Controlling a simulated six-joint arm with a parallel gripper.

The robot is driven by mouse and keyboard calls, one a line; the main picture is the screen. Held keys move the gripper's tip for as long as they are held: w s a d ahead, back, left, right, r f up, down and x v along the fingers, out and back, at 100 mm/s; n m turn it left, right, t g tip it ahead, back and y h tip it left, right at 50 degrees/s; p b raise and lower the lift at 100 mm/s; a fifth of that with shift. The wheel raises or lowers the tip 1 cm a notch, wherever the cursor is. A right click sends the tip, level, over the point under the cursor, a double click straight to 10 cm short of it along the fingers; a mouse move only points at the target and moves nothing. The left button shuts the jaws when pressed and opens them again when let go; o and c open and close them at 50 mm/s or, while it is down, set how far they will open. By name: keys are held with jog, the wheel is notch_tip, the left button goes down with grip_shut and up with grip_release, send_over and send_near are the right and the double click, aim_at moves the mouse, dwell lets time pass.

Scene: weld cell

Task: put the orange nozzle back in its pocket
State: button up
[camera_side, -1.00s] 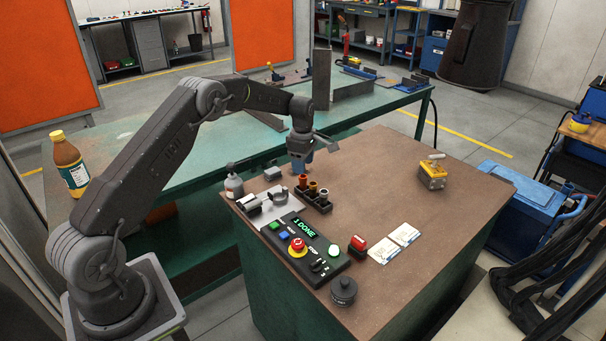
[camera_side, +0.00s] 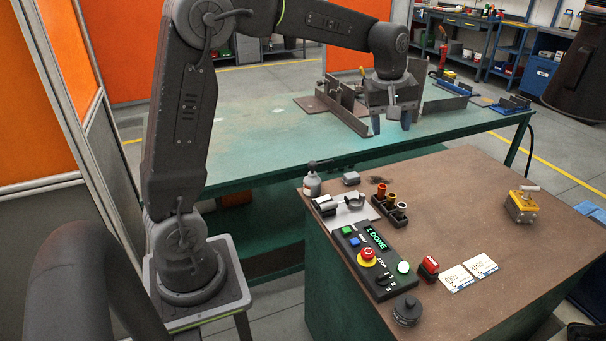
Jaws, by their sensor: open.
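The orange nozzle (camera_side: 381,190) stands upright at the far left end of a small black rack (camera_side: 391,212) on the brown-topped cabinet. It appears seated in the rack's end pocket; its lower part is hidden by the rack. A brown nozzle (camera_side: 391,199) and a dark nozzle with a pale rim (camera_side: 402,206) stand beside it. My gripper (camera_side: 391,122) is open, with its two fingers pointing down and nothing between them. It hangs in the air, above the rack in the picture and apart from it.
A control box (camera_side: 375,257) reads "1 DONE". The cabinet's right half is mostly clear.

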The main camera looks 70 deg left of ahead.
jog(key=s+d+m+t, duration=0.1)
jog(key=s+d+m, duration=0.2)
jog(key=s, duration=0.5)
jog(key=s+d+m+t, duration=0.1)
jog(key=s+d+m, duration=0.2)
jog(key=s+m, duration=0.3)
jog(key=s+d+m+t, duration=0.1)
jog(key=s+d+m, duration=0.3)
jog(key=s, duration=0.6)
jog(key=shift+s+f+m+h, duration=0.3)
jog(key=shift+f, duration=0.1)
